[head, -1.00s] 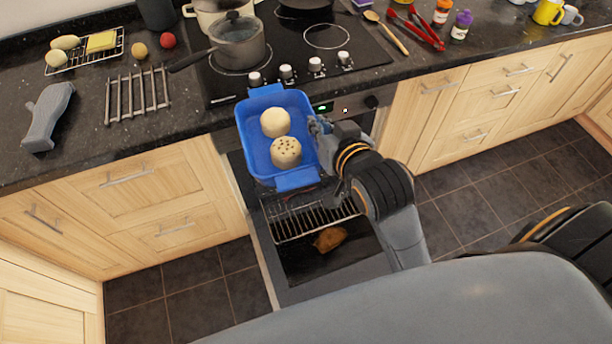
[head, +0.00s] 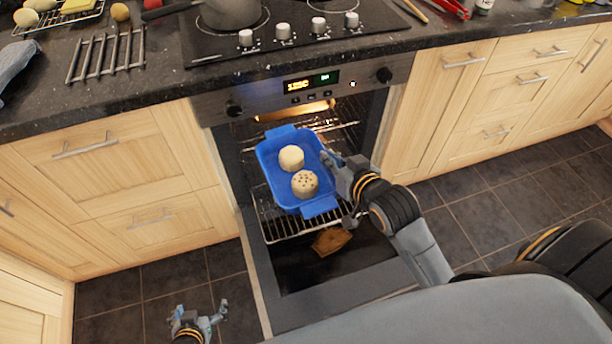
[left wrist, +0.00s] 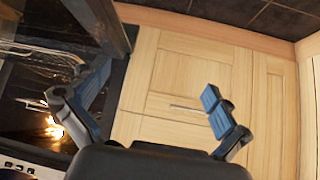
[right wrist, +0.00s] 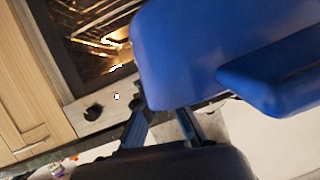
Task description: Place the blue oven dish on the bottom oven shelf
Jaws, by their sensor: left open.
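The blue oven dish (head: 262,170) is held in front of the open oven, above the lower wire shelf (head: 285,226). It carries a plain pale round item (head: 291,158) and a speckled one (head: 305,184). My right gripper (head: 334,166) is shut on the dish's right side. In the right wrist view the dish (right wrist: 190,50) fills the upper right, and the fingers (right wrist: 160,112) meet its edge. My left gripper (head: 200,318) is open and empty, low over the floor left of the oven door. In the left wrist view its fingers (left wrist: 150,105) are spread wide.
The oven door (head: 290,310) is folded down, with a brown patch (head: 331,240) on its glass. The oven control panel (head: 370,84) is above the lit cavity. Cabinets (head: 120,180) flank the oven. The counter holds a grey pot (head: 228,14) and metal rack (head: 105,55).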

